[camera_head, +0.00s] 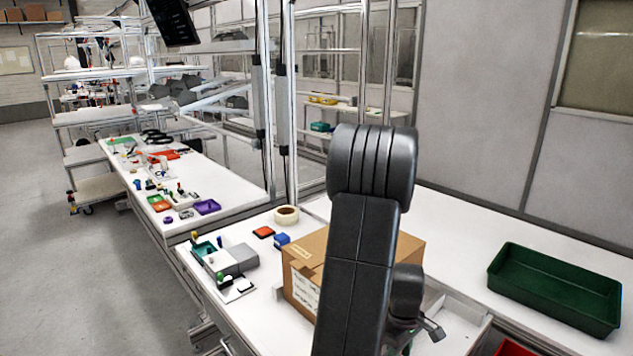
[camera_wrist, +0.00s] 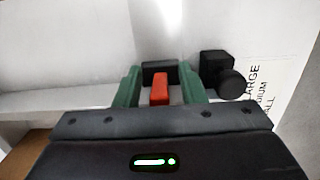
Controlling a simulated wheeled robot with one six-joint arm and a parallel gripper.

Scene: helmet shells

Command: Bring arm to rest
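My arm, dark grey, rises in front of the cardboard box (camera_head: 305,243) in the head view and hides part of it. My gripper is mostly hidden behind the arm there. In the wrist view my gripper (camera_wrist: 160,88) has two green fingers standing apart. A red piece (camera_wrist: 159,90) and a black block (camera_wrist: 159,69) show between the fingers, with gaps at the sides of the red piece. I see no grip on either. A black part with a round end (camera_wrist: 222,75) shows just right of the fingers.
A green tray (camera_head: 553,287) stands on the white bench at right. A white tray (camera_head: 462,312) lies beside the box. A label (camera_wrist: 262,90) shows in the wrist view.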

